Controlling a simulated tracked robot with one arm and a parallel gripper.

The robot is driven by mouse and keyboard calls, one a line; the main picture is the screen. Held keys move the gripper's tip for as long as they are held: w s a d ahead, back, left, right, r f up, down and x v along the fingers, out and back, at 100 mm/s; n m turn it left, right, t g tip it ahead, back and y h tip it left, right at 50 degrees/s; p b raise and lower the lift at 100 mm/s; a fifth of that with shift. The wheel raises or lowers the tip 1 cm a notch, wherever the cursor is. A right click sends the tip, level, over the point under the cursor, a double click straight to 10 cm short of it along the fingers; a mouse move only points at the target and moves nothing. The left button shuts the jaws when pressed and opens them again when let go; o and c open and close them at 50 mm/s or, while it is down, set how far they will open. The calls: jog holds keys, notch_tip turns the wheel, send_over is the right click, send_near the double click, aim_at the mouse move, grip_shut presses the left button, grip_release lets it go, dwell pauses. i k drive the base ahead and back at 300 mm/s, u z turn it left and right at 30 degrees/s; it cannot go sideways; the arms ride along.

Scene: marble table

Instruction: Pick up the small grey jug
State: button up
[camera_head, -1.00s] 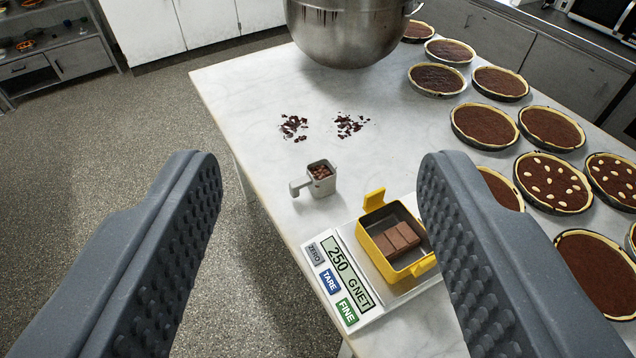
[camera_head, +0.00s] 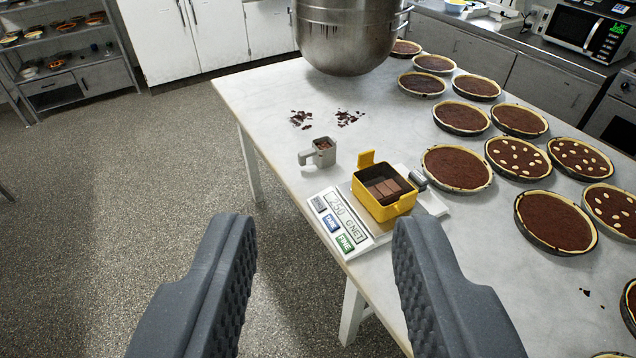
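The small grey jug (camera_head: 322,154) stands upright on the marble table near its left edge, with dark brown pieces inside. Its handle points left in the picture. My gripper (camera_head: 325,235) is open and empty, its two ridged fingers wide apart. The fingers show in the lower half of the view, nearer to me than the jug and not touching it. Nothing hides the jug.
A scale (camera_head: 345,239) with a yellow box (camera_head: 384,209) of chocolate stands in front of the jug to the right. A large steel bowl (camera_head: 347,38) is behind. Several chocolate tarts (camera_head: 456,168) fill the table's right side. Chocolate crumbs (camera_head: 347,118) lie behind the jug.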

aim_at(323, 152)
jog(key=z, duration=0.4)
jog(key=k, duration=0.15)
jog(key=u, duration=1.3)
jog(key=i, duration=2.3)
jog(key=z, duration=0.6)
